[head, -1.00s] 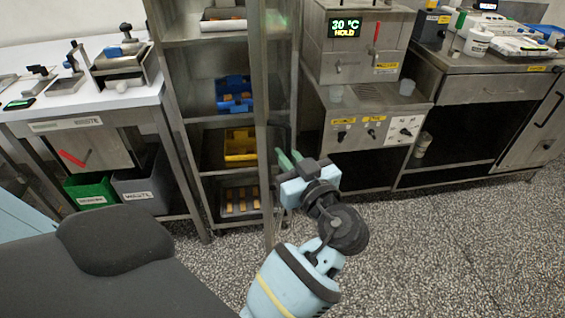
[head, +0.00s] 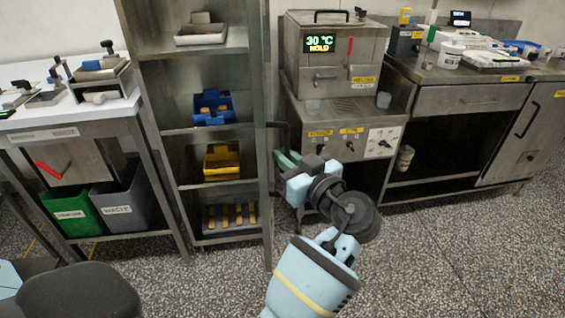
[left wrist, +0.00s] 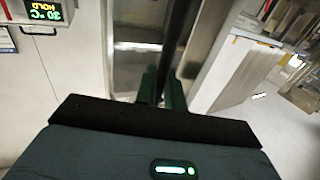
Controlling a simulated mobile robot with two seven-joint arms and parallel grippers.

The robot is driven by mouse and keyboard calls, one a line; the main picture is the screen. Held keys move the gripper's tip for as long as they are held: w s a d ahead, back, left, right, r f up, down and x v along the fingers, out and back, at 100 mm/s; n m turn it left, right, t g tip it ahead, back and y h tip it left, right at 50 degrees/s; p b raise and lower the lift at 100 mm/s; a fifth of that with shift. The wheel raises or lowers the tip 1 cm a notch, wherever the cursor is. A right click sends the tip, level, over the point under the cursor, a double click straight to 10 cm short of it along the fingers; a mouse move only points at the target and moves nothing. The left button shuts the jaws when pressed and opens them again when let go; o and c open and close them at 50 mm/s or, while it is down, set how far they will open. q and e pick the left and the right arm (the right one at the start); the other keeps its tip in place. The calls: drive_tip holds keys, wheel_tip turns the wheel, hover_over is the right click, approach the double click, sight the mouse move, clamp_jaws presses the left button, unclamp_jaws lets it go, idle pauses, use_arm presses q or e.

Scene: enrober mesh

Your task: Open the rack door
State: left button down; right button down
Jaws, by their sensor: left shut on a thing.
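The metal rack (head: 158,150) stands left of centre in the head view, its shelves in plain sight. Its narrow door (head: 265,200) shows nearly edge-on at the rack's right side, standing open. A black bar handle (head: 284,127) sticks out from the door to the right. My left gripper (head: 287,160) is at this handle, shut on it. In the left wrist view its green fingers (left wrist: 162,88) are at the dark handle bar (left wrist: 178,35). The exact finger contact is partly hidden. My right gripper is in neither view.
Blue (head: 213,108) and yellow (head: 222,160) bins sit on the rack shelves. A machine reading 30 °C (head: 335,65) and a steel bench (head: 470,98) stand to the right. Green (head: 72,212) and grey (head: 122,205) waste bins are at left. Speckled floor is clear in front.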

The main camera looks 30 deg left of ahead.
use_arm(q)
drive_tip(key=shift+w+d+r, duration=0.1)
idle(0.4)
drive_tip(key=c, duration=1.6)
unclamp_jaws()
drive_tip(key=shift+c, duration=0.2)
